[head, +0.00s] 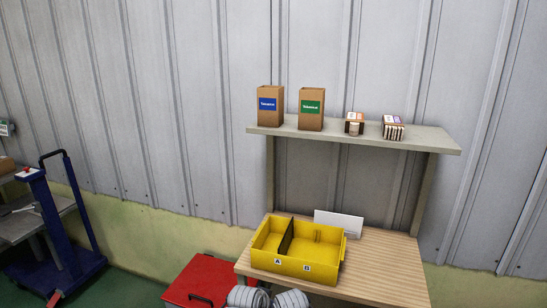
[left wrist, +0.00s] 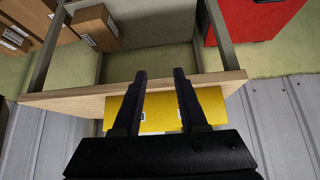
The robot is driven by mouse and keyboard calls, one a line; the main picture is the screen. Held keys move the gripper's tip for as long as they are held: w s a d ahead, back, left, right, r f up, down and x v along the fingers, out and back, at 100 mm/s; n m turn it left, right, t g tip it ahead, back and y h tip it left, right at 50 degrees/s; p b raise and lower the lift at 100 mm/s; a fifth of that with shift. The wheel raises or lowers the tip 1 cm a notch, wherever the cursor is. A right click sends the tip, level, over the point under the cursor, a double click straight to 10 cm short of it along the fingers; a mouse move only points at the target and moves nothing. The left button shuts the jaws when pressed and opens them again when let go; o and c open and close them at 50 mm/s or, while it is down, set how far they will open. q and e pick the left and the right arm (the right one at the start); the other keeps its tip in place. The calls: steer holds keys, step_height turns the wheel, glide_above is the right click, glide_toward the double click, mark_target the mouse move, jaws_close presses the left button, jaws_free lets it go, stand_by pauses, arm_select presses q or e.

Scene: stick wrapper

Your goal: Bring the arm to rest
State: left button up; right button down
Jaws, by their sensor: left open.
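My left gripper (left wrist: 160,74) is open, with its two dark fingers apart and nothing between them. It shows only in the left wrist view, in front of the wooden table edge (left wrist: 60,100). The yellow bin (left wrist: 213,103) is partly hidden behind its fingers there. I cannot tell how far apart they are, and no contact shows. In the head view the yellow bin (head: 260,258) stands on the wooden table (head: 385,270). A dark divider splits it into compartments labelled A and B. My right gripper is in neither view.
A shelf (head: 350,137) above the table holds two brown boxes (head: 270,106) and two small striped packs (head: 393,128). A white card (head: 338,224) stands behind the bin. A red case (head: 205,279) and a blue cart (head: 60,235) are at left. Cardboard boxes (left wrist: 95,27) show in the left wrist view.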

arm_select(q)
steer(key=s+a+f+g+y+p, duration=0.1)
steer(key=s+a+g+y, duration=0.1)
steer(key=s, duration=0.5)
steer(key=s+a+f+g+y, duration=0.1)
steer(key=s+a+g+y, duration=0.1)
steer(key=s+g, duration=0.3)
steer(key=shift+s+a+n+p, duration=0.3)
steer(key=shift+s+a+p, duration=0.15)
steer(key=shift+s, duration=0.6)
